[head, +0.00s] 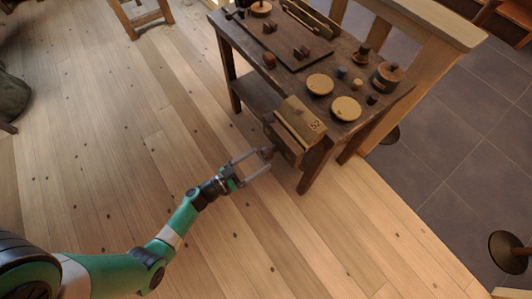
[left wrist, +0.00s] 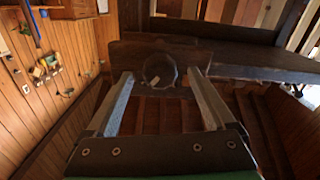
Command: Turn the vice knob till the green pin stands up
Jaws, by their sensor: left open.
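The wooden vice (head: 296,132) is fixed to the near end of a dark workbench and bears the number 52. Its dark round knob (head: 267,153) faces my left gripper (head: 262,160). In the left wrist view the knob (left wrist: 159,70) sits between the two open fingertips (left wrist: 160,76), with a gap visible on each side. The fingers reach up to about the knob and are not closed on it. I cannot make out a green pin in either view. My right gripper is not in view.
The workbench top (head: 251,42) carries two pale round discs (head: 345,108), a lidded pot (head: 386,76) and several small turned pieces. Bench legs (head: 313,168) stand below the vice. The plank floor (head: 120,150) left of the bench is mostly clear.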

